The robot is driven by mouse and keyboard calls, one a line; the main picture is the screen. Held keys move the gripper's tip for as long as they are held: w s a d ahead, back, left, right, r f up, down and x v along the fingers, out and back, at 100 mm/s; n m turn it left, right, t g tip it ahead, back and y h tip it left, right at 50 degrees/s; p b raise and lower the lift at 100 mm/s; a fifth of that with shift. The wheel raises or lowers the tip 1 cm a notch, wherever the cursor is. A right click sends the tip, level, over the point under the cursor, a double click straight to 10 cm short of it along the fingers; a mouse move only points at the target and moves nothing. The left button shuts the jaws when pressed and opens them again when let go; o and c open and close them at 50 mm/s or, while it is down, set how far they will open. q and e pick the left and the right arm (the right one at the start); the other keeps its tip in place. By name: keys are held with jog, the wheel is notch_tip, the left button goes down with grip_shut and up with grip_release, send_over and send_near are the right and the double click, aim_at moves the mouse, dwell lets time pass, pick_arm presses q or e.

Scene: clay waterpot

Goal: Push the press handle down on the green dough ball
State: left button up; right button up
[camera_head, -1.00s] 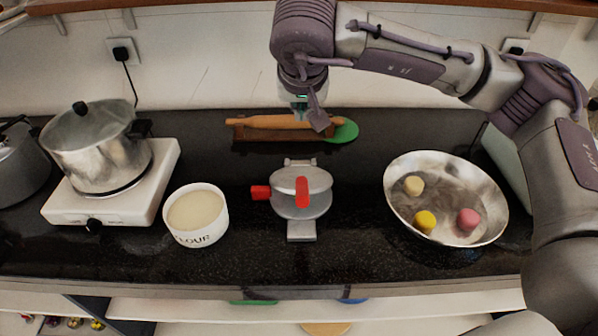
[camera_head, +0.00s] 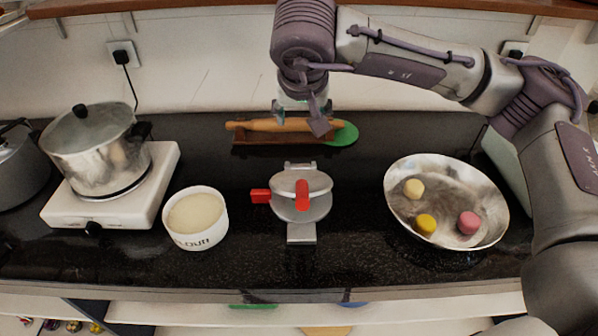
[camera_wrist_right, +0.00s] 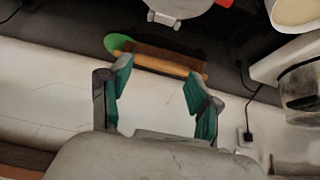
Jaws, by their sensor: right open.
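The metal press (camera_head: 315,207) stands on the dark counter in the middle of the head view. I cannot tell whether the lid is fully closed. No green dough ball shows; the lid hides the inside of the press. My right gripper (camera_head: 299,119) is open and empty, above and behind the press, near the rolling pin. Its spread fingers (camera_wrist_right: 158,78) also show in the right wrist view, with the press (camera_wrist_right: 178,7) at the top edge. My left gripper is not in view.
A rolling pin (camera_head: 270,125) and a green round-ended board (camera_head: 345,134) lie behind the press. A flour bowl (camera_head: 198,240) and a pot (camera_head: 95,160) on a white hotplate (camera_head: 150,200) stand left. A metal bowl (camera_head: 490,190) with yellow, cream and pink balls sits right.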

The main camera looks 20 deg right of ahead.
jog(key=shift+r, duration=0.1)
jog(key=p+v, duration=0.3)
jog(key=v, duration=0.5)
dwell(0.6)
dwell(0.5)
